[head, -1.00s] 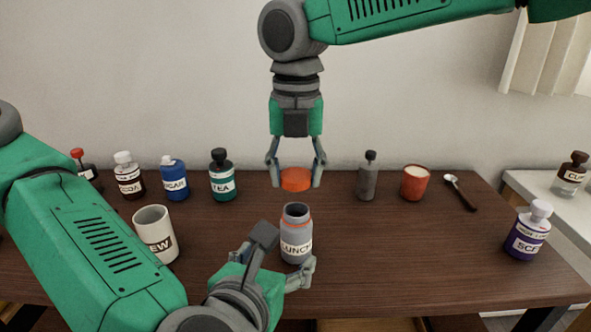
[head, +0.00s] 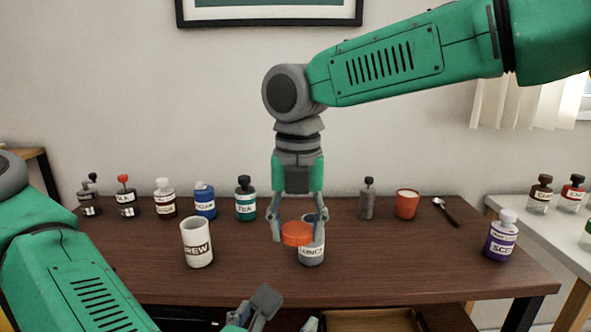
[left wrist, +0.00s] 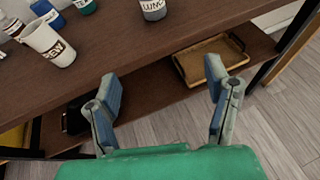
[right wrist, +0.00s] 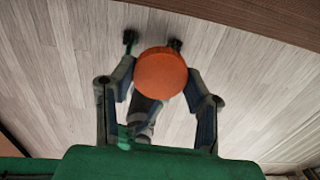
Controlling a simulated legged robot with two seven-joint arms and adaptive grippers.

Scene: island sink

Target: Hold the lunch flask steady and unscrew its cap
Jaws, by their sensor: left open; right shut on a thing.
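The lunch flask (head: 313,248) is grey and stands upright on the table; its label and lower body show in the left wrist view (left wrist: 152,8). The orange cap (head: 297,234) is off the flask, held in my right gripper (head: 299,230), which is shut on it. In the head view the cap hangs in front of the flask's upper part and hides some of it. The cap also fills the middle of the right wrist view (right wrist: 160,74). My left gripper (head: 284,312) is open and empty, below the table's front edge and apart from the flask.
A white BREW mug (head: 197,243) stands left of the flask. Several bottles, including the teal tea bottle (head: 245,200), line the back left. A grey bottle (head: 367,199), red cup (head: 406,204), spoon (head: 446,212) and purple bottle (head: 501,238) are right. A tray (left wrist: 188,66) sits on the lower shelf.

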